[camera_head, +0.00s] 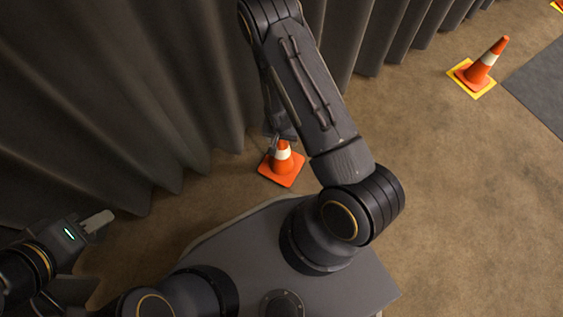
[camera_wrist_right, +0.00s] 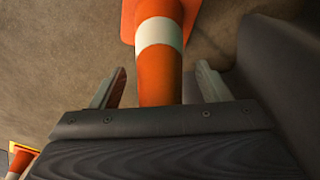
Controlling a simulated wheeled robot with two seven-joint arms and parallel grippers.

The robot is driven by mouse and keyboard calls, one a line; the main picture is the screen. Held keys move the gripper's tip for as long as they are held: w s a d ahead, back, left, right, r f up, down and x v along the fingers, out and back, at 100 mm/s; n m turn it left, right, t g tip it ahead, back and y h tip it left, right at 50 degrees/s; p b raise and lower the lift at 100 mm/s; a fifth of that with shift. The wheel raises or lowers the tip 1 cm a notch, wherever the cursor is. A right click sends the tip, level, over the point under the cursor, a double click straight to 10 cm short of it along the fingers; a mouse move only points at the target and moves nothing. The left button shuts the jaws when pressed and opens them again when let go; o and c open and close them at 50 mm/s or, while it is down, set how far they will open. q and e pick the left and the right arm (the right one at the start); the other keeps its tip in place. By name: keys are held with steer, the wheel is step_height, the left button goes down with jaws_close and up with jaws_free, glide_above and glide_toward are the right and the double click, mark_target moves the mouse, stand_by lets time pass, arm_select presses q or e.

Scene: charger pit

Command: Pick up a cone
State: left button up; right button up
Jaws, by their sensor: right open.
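An orange cone (camera_head: 283,168) with a white band and a square orange base stands on the brown floor near the curtain in the head view. In the right wrist view this cone (camera_wrist_right: 160,60) lies between the two fingers of my right gripper (camera_wrist_right: 163,82). The fingers are apart, with a gap showing on each side of the cone. In the head view my right gripper (camera_head: 281,139) is at the cone's top, partly hidden by my arm. My left gripper (camera_head: 97,221) is at the lower left, away from the cone; its finger opening does not show clearly.
A grey pleated curtain (camera_head: 110,90) hangs close behind the cone. Another cone (camera_head: 482,64) stands on a yellow square (camera_head: 470,80) at the upper right, beside a dark grey mat (camera_head: 540,85). The brown floor on the right (camera_head: 470,190) is clear.

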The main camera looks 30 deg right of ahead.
steer(key=shift+r, duration=0.1)
steer(key=c, duration=1.4)
steer(key=shift+o, duration=0.2)
